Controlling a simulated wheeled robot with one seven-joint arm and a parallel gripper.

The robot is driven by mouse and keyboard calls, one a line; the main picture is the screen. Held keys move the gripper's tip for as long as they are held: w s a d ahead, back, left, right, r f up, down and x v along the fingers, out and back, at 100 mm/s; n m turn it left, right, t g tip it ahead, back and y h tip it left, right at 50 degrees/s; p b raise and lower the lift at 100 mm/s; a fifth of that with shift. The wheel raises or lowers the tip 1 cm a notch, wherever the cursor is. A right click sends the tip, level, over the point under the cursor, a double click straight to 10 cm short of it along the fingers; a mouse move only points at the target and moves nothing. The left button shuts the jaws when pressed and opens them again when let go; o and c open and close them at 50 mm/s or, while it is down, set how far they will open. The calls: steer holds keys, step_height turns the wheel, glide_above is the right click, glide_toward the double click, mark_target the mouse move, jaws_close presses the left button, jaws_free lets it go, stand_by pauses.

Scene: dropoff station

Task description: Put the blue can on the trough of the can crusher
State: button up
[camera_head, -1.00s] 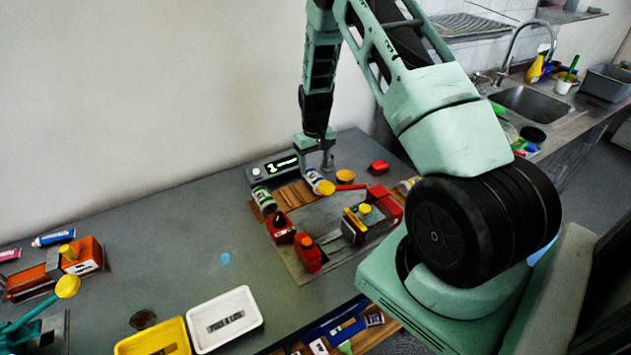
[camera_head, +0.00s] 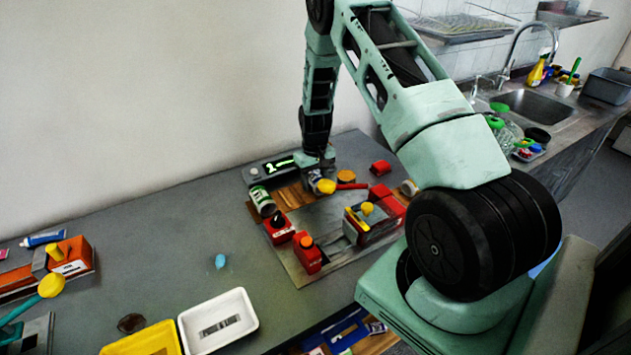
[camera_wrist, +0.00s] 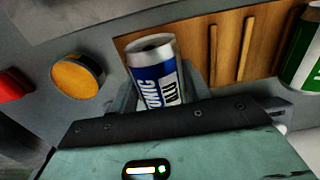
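The blue can (camera_wrist: 158,85), with a blue and white label and a grey end, lies between the fingers of my gripper (camera_wrist: 165,92) in the wrist view, in front of a wooden slatted rack.
A green and white can (camera_head: 261,198) lies left of my gripper, on the rack. Red blocks (camera_head: 306,254) stand at the plate's left. A display box (camera_head: 270,170) stands behind. A white tray (camera_head: 217,323) and yellow tray (camera_head: 145,343) lie front left. The middle-left table is mostly clear.

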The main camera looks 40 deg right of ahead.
mark_target(314, 174)
steer(key=shift+r+p, duration=1.5)
steer(key=shift+r, duration=1)
steer(key=shift+a, duration=0.1)
